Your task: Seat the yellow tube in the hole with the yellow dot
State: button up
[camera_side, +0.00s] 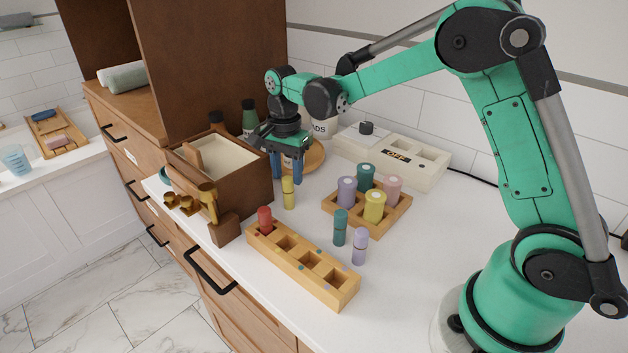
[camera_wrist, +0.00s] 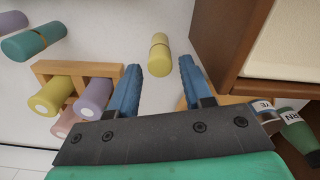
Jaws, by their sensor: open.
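The yellow tube (camera_side: 288,192) stands upright on the white counter beside the brown box. In the wrist view the yellow tube (camera_wrist: 159,54) is just beyond my fingertips, roughly in line with the gap between them. My gripper (camera_side: 287,181) has its blue fingers spread and empty, close behind the tube in the side view; it also shows in the wrist view (camera_wrist: 157,68). The wooden rack (camera_side: 342,294) lies at the counter front, with a red tube (camera_side: 265,219) in its end hole and the other holes empty.
A teal tube (camera_side: 340,227) and a lilac tube (camera_side: 359,246) stand right of the rack. A wooden crate (camera_side: 341,219) holds several fat bottles. The brown box (camera_side: 243,189) and a stand with gold knobs (camera_side: 208,202) are left. A white device (camera_side: 428,171) is behind.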

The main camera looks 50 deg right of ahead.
jog(key=shift+f, duration=1.05)
grip_shut()
jog(key=shift+r, duration=0.1)
